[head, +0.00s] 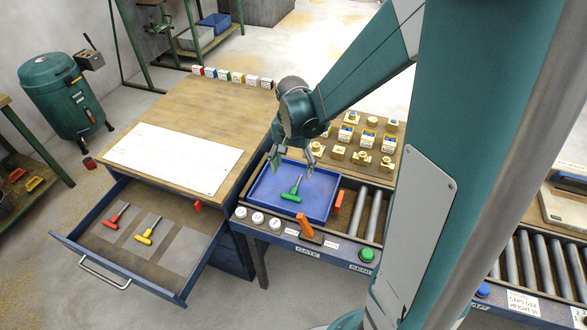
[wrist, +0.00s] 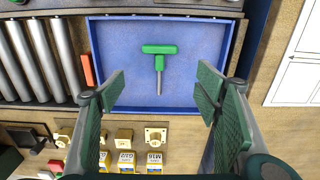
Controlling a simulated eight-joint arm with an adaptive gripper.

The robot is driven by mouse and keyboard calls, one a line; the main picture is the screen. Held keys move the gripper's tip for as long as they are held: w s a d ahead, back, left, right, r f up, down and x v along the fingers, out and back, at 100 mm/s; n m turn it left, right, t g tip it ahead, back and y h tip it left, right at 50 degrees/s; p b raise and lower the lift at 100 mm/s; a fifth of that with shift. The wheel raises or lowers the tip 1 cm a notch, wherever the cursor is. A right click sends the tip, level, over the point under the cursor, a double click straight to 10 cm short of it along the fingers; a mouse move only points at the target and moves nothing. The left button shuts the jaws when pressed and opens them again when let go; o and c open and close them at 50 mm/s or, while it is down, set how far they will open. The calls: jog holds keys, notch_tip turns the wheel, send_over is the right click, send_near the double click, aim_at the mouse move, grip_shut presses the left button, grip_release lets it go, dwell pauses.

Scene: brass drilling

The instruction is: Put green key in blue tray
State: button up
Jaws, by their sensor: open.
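The green key (head: 292,194), a T-handled hex key, lies flat inside the blue tray (head: 262,206), near its middle. In the wrist view the green key (wrist: 160,50) shows its handle across and its metal shaft pointing toward my gripper, with bare floor of the blue tray (wrist: 115,35) around it. My gripper (head: 293,160) hangs above the far part of the tray. In the wrist view its two padded fingers (wrist: 162,92) are wide apart with nothing between them, one to each side of the key and clear of it.
An open drawer (head: 125,262) holds a red key (head: 117,214) and a yellow key (head: 149,231). A bench with a white sheet (head: 172,158) stands left of the tray. Rollers (head: 374,215) and orange stops (head: 305,225) lie to the right and front. Brass parts (head: 361,157) sit behind.

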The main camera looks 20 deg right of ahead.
jog(key=s+a+r+n+t, duration=0.3)
jog(key=s+r+n, duration=0.1)
jog(key=s+r, duration=0.4)
jog(key=s+a+r+n+t, duration=0.3)
jog(key=s+r, duration=0.5)
jog(key=r, duration=0.3)
jog(key=shift+s+a+r+n+t, duration=0.25)
jog(key=shift+s+a+n+t, duration=0.25)
jog(key=shift+n, duration=0.5)
